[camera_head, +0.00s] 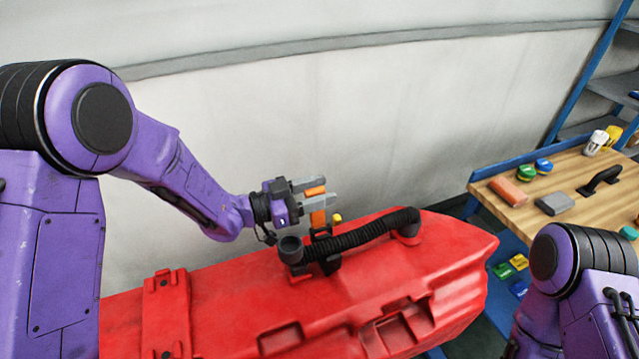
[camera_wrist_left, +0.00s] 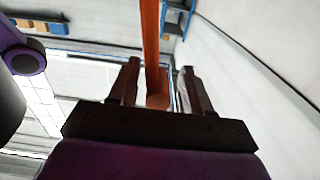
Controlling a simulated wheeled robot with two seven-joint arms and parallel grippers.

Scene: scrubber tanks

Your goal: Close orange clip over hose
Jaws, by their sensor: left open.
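The orange clip (camera_head: 318,212) stands upright and raised beside the black corrugated hose (camera_head: 362,236), which lies on the red tank (camera_head: 400,285). My left gripper (camera_head: 322,193) is open at the clip's upper end, with its grey fingers on either side of it. In the left wrist view the orange clip (camera_wrist_left: 151,45) runs between the two open fingers (camera_wrist_left: 157,85); whether they touch it I cannot tell. The clip's lower end is partly hidden near the black holder under the hose. My right arm shows at the lower right, but its gripper is out of view.
A wooden workbench (camera_head: 545,205) at the right holds an orange block (camera_head: 508,190), a grey block (camera_head: 554,203), a black-handled tool (camera_head: 600,181) and cups. A blue shelf frame (camera_head: 585,70) stands behind it. A pale wall is close behind the tank.

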